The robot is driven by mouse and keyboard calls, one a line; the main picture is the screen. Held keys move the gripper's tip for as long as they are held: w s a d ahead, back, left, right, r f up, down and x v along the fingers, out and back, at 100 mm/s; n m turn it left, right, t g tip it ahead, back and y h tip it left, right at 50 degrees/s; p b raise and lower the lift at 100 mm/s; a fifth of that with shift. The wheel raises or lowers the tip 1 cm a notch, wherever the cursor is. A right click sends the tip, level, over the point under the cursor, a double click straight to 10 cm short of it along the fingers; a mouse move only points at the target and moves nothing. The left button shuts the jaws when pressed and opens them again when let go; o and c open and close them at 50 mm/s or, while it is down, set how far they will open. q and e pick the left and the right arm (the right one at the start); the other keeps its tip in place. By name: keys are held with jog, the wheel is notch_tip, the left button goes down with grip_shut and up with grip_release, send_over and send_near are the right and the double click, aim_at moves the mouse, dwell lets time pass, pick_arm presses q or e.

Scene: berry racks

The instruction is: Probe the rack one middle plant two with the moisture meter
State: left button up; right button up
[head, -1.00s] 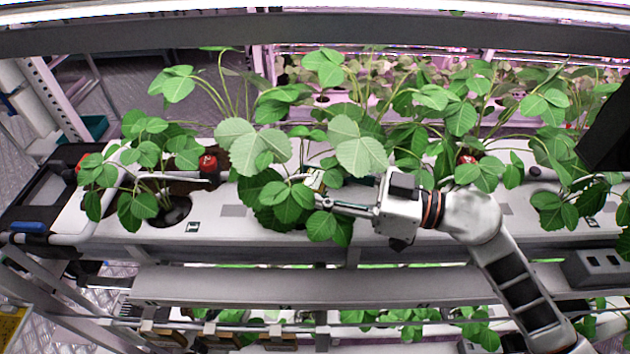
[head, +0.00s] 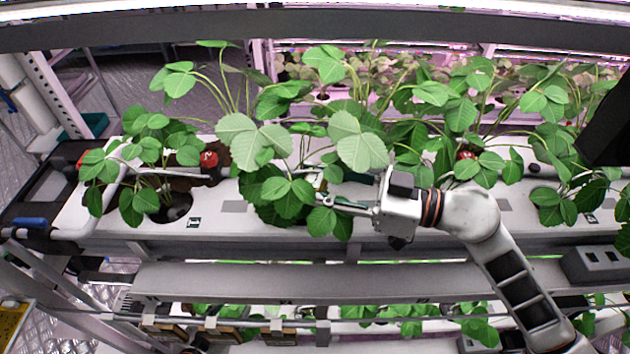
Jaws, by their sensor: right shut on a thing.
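My right gripper (head: 335,201) reaches in from the right, its fingers among the leaves of the second plant from the left (head: 292,190) on the middle shelf (head: 330,228). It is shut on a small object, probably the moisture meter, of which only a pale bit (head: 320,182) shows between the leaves. The rest of that object, any probe tip and the plant's base are hidden by leaves, so I cannot tell whether it touches the soil. My left gripper is not in view.
The leftmost plant (head: 150,165) grows from a dark round hole. More plants (head: 560,165) crowd the right. A lower shelf (head: 300,282) lies below. A dark overhead beam (head: 300,34) crosses the top.

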jog(key=shift+w+d, duration=0.15)
jog(key=shift+w, duration=0.2)
jog(key=shift+w+r, duration=0.15)
jog(key=shift+r, duration=0.45)
jog(key=shift+s+f, duration=0.3)
jog(key=shift+f, duration=0.05)
dwell(0.5)
jog(key=shift+f, duration=0.45)
dwell(0.7)
jog(key=shift+w+r, duration=0.1)
jog(key=shift+r, duration=0.1)
jog(key=shift+w+r, duration=0.15)
jog(key=shift+r, duration=0.45)
jog(key=shift+s+f, duration=0.3)
dwell(0.6)
jog(key=shift+w+f, duration=0.1)
jog(key=shift+f, duration=0.3)
dwell(0.5)
jog(key=shift+r, duration=0.1)
